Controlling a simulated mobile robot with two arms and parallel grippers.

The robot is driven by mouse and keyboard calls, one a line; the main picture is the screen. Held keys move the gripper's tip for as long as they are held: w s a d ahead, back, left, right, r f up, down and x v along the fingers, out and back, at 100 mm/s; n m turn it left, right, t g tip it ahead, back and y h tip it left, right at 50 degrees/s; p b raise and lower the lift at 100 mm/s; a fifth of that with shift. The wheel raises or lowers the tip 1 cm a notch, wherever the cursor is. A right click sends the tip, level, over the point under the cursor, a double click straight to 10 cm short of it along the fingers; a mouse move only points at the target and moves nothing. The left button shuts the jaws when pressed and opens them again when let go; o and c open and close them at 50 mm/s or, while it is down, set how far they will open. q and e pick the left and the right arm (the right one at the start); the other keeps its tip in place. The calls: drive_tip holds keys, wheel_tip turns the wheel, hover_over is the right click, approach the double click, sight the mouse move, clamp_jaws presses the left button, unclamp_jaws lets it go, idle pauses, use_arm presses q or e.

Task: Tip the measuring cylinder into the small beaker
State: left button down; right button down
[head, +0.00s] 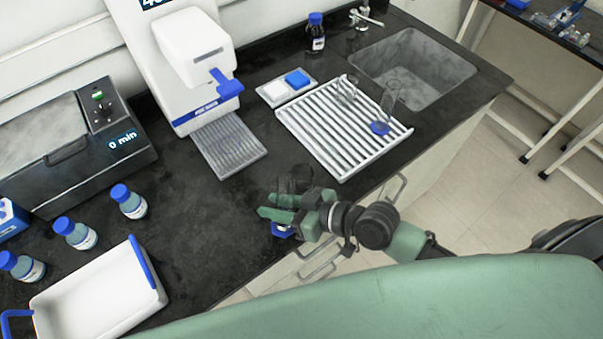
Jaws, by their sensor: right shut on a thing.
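My right gripper (288,208) is over the front part of the dark bench, shut on what looks like the measuring cylinder. Its blue foot (283,231) shows just below the fingers, and the green fingers hide much of its body. Clear glass (294,179) shows just behind the fingers; I cannot tell whether it is the cylinder's upper part or a separate small beaker. Another clear cylinder with a blue foot (380,128) stands on the white ribbed rack. A small clear glass vessel (346,89), perhaps a beaker, is also on the rack. My left gripper is out of view.
The white ribbed rack (318,137) lies before the sink (420,66). A white dispenser (192,50) with a grey drip tray (229,147) stands behind. Several blue-capped bottles (130,203) and a white tray (95,293) are at left. The bench between is clear.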

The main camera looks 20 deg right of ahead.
drive_tip(key=shift+w+m+g+y+b, duration=0.15)
drive_tip(key=shift+m+g+y+b, duration=0.4)
drive_tip(key=shift+m, duration=0.35)
drive_tip(key=shift+w+d+f+m+g+y+b, duration=0.1)
drive_tip(key=shift+w+d+m+g+y+b, duration=0.2)
drive_tip(key=shift+m+b, duration=0.3)
drive_tip(key=shift+s+a+m+g+y, duration=0.25)
drive_tip(key=shift+s+m, duration=0.05)
drive_tip(key=shift+m, duration=0.3)
drive_tip(key=shift+s+a+f+m+g+y, duration=0.3)
drive_tip(key=shift+s+m+y, duration=0.1)
drive_tip(key=shift+m, duration=0.2)
drive_tip(key=shift+s+a+f+m+y, duration=0.2)
drive_tip(key=shift+f+m+y, duration=0.15)
drive_tip(key=shift+m, duration=0.35)
drive_tip(key=shift+r+p, duration=0.4)
drive_tip(key=shift+p, duration=0.05)
drive_tip(key=shift+s+r+m+g+y+p, duration=0.1)
drive_tip(key=shift+r+m+g+y+p, duration=0.2)
drive_tip(key=shift+m+g+y+p, duration=0.15)
drive_tip(key=shift+r+m, duration=0.3)
drive_tip(key=shift+m, duration=0.05)
drive_tip(key=shift+w+d+r+m+y+p, duration=0.2)
drive_tip(key=shift+w+r+m+y+p, duration=0.1)
drive_tip(key=shift+r+m+p, duration=0.25)
